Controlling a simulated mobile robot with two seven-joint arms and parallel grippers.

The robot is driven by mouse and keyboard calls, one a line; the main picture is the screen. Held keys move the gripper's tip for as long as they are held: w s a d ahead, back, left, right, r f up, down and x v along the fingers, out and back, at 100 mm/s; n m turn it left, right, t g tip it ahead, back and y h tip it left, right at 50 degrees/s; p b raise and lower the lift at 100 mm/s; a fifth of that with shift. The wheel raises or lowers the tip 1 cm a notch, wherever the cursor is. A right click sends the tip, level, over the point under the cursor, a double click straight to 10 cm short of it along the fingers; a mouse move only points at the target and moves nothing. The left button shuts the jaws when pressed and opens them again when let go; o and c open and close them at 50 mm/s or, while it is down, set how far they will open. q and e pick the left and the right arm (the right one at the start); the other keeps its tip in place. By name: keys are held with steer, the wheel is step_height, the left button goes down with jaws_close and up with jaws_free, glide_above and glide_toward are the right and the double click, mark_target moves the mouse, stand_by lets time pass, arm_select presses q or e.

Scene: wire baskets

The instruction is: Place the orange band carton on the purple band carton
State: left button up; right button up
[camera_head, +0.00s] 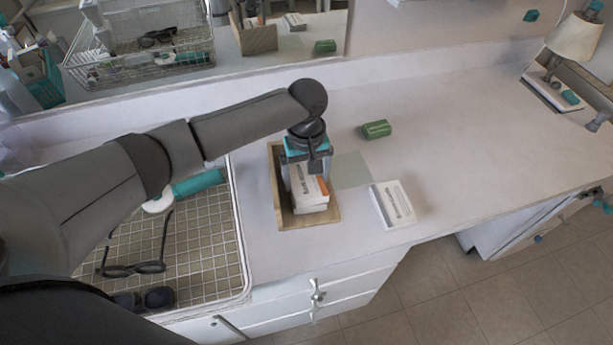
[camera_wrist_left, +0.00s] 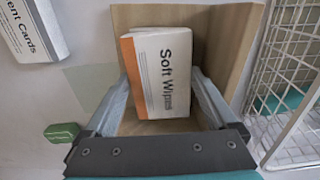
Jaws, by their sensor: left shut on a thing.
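The orange band carton (camera_head: 308,186) is white with an orange band and sits between the fingers of my left gripper (camera_head: 307,176). In the left wrist view the carton (camera_wrist_left: 172,70) reads "Soft Wipes", and the fingers of the left gripper (camera_wrist_left: 160,92) are at its two sides. The left gripper is shut on it, over the wooden tray (camera_head: 277,190). Another white carton (camera_head: 312,208) shows just below it in the tray; its band is hidden, and I cannot tell whether the two touch. No purple band shows. My right gripper is not in view.
A white card box (camera_head: 393,205) lies right of the tray, and a green block (camera_head: 376,129) lies behind it. A wire basket (camera_head: 240,240) with glasses (camera_head: 135,268) stands close on the left. A lamp (camera_head: 574,38) stands far right. The counter between is mostly clear.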

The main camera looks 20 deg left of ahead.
mark_target(307, 180)
arm_select(q)
steer(key=o, duration=1.1)
step_height(307, 180, up, 12)
steer(key=p, duration=0.2)
steer(key=shift+r+p, duration=0.1)
steer(key=shift+p, duration=0.2)
